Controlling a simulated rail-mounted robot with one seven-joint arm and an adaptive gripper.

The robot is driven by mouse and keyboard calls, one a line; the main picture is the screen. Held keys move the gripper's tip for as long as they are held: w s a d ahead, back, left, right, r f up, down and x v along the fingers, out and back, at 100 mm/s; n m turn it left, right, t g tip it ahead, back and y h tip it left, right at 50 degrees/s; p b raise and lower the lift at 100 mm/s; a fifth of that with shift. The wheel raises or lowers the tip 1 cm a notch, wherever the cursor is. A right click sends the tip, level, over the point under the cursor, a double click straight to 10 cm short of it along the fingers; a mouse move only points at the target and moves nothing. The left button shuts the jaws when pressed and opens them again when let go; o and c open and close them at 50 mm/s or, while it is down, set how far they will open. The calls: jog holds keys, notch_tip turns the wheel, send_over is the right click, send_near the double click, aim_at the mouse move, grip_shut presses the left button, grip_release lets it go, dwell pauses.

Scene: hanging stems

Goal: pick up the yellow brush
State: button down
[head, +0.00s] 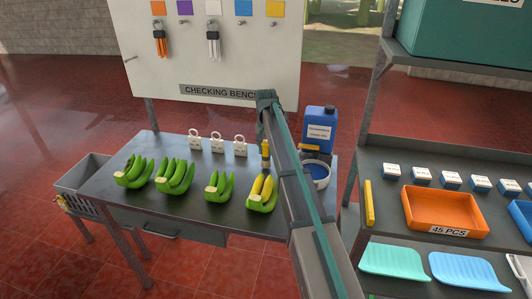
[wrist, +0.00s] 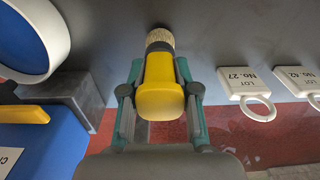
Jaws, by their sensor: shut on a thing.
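The yellow brush (wrist: 160,98) is between the two fingers of my gripper (wrist: 159,72) in the wrist view, and the fingers are shut on it. Its rounded yellow end faces the camera and its tan bristles (wrist: 159,39) point away, toward a grey surface. In the head view the brush (head: 265,152) is upright at the end of my arm, over the back right of the grey bench. My gripper there is mostly hidden by my arm. Whether the bristles touch the bench is unclear.
Several banana bunches (head: 175,176) line the bench front; the rightmost (head: 262,194) is partly yellow. White tags (head: 217,144) stand behind. A blue jug (head: 319,129) and white-rimmed bowl (head: 318,170) are right of my gripper. A shelf rack with an orange tray (head: 410,207) stands farther right.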

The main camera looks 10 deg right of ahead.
jog(key=s+a+r+b, duration=0.3)
jog(key=s+r+b, duration=0.1)
jog(key=s+r, duration=0.7)
jog(key=shift+s+r, duration=0.3)
jog(key=shift+s, duration=1.05)
jog(key=shift+d, duration=0.1)
